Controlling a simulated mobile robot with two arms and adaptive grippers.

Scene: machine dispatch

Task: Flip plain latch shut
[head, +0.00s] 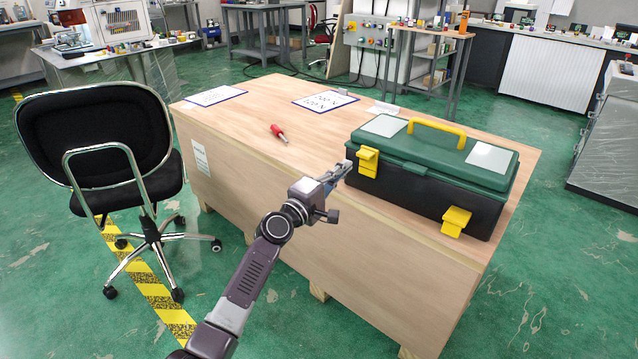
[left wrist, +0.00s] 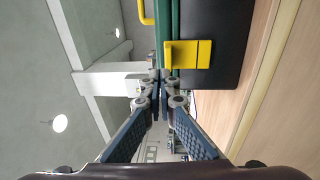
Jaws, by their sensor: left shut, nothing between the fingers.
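A black toolbox with a green lid (head: 430,160) stands on the wooden crate, its lid down. It has two yellow latches on its front: a left latch (head: 367,162) near the lid edge and a right latch (head: 456,221) lower on the black body. I cannot tell which is the plain one, nor surely how each flap sits. My left gripper (head: 346,167) is shut and empty, just left of the left latch. In the left wrist view, the closed fingertips (left wrist: 160,78) are beside a yellow latch (left wrist: 188,54), with no clear contact. My right gripper is out of view.
The wooden crate top (head: 310,150) holds a red screwdriver (head: 279,133) and paper sheets (head: 325,100). A yellow handle (head: 437,131) rises from the lid. A black chair (head: 100,150) stands at the left. The crate top left of the toolbox is mostly clear.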

